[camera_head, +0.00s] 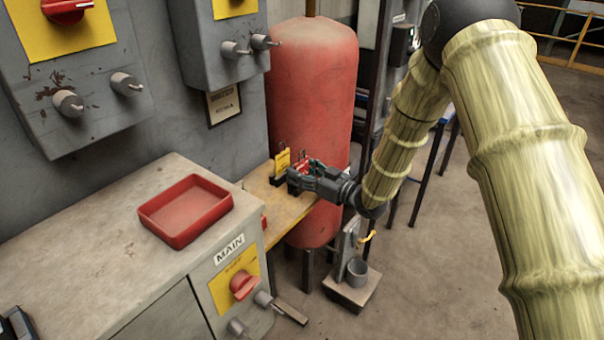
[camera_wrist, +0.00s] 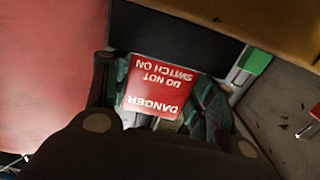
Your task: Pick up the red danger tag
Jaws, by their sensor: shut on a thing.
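The red danger tag (camera_wrist: 159,86) shows in the wrist view between the two fingers of my gripper (camera_wrist: 157,110). It has white print reading "DANGER DO NOT SWITCH ON", upside down in that view. The fingers are closed on it. In the head view my gripper (camera_head: 301,174) is over the small wooden shelf (camera_head: 270,205), beside a yellow tag (camera_head: 282,160). Only a small red patch of the danger tag (camera_head: 303,163) shows there, at the fingers.
A grey bench (camera_head: 95,225) holds a red tray (camera_head: 185,226). The MAIN panel has a red rotary switch (camera_head: 243,285). A large red tank (camera_head: 313,90) stands right behind my gripper. Grey switch boxes (camera_head: 70,85) hang on the wall. Open floor lies at right.

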